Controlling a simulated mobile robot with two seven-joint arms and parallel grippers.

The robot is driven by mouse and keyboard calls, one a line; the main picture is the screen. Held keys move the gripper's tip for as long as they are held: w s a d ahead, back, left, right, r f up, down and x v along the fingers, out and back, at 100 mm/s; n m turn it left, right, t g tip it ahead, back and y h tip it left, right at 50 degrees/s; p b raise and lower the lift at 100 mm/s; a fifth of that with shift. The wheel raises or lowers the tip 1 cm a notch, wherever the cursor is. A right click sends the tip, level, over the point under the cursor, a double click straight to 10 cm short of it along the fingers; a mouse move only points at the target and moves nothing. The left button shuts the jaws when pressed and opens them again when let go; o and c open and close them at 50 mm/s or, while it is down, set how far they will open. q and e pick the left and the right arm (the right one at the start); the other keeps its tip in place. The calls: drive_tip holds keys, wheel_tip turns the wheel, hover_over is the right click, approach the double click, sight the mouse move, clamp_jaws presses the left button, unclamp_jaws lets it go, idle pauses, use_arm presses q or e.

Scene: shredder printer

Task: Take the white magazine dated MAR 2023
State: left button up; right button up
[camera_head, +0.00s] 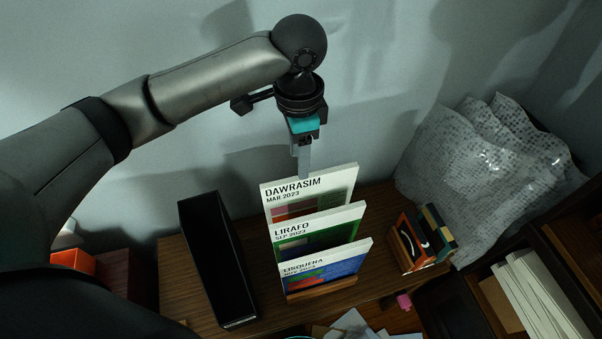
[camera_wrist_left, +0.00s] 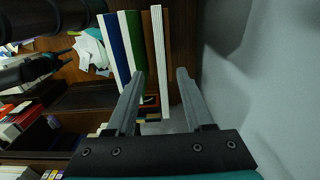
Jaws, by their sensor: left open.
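The white magazine titled DAWRASIM, MAR 2023 (camera_head: 325,190), stands upright at the back of a wooden rack (camera_head: 308,291). In front of it stand the LIRAFO, SEP 2023 magazine (camera_head: 320,226) and the LISQUENA magazine (camera_head: 325,268). My left gripper (camera_head: 301,172) is above the top edge of the white magazine, pointing down. In the left wrist view my left gripper (camera_wrist_left: 160,74) is open, and the white magazine's pale edge (camera_wrist_left: 157,45) lies between its two fingers in the picture. Contact cannot be told.
A black open box (camera_head: 217,260) stands left of the rack on the wooden surface (camera_head: 180,285). A small holder with dark and orange items (camera_head: 412,243) stands to the right. Bubble-wrap bags (camera_head: 470,165) lean at the far right. The wall (camera_head: 385,100) is close behind.

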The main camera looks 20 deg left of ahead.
sight(300, 188)
use_arm(q)
wheel_tip(300, 188, down, 4)
drive_tip(key=shift+r, duration=0.1)
wheel_tip(300, 188, down, 7)
drive_tip(key=shift+f, duration=1.05)
use_arm(e)
drive_tip(key=shift+w+f, duration=0.3)
use_arm(q)
drive_tip(key=shift+w, duration=0.1)
clamp_jaws()
use_arm(e)
drive_tip(key=shift+s, duration=0.25)
use_arm(q)
drive_tip(key=shift+r, duration=0.15)
use_arm(e)
drive_tip(key=shift+r, duration=0.1)
use_arm(q)
drive_tip(key=shift+r+p, duration=0.95)
drive_tip(key=shift+p, duration=0.15)
use_arm(e)
drive_tip(key=shift+r, duration=1.25)
